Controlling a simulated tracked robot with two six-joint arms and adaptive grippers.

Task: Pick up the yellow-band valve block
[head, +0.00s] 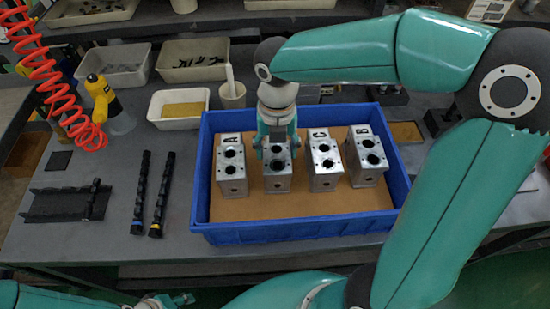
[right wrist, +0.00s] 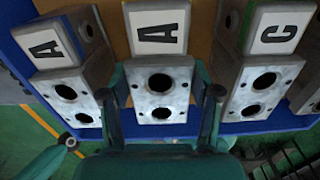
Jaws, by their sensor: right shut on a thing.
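Several grey metal valve blocks stand in a row in a blue crate (head: 290,232). No yellow band shows on any of them. My right gripper (head: 277,148) reaches down from above and is shut on the second block from the left (head: 278,184). In the right wrist view this block (right wrist: 160,76) carries a letter A, and the fingers of my gripper (right wrist: 161,100) lie on its two sides. I cannot tell whether it is off the crate floor. My left gripper (head: 168,300) shows small at the bottom edge; its jaws are unclear.
Beside the held block stand an A block (head: 232,182) on the left and a C block (head: 326,178) on the right, with a B block (head: 366,172) beyond. Black shafts (head: 150,192) lie left of the crate. Bins (head: 180,106) stand behind. The crate's front floor is clear.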

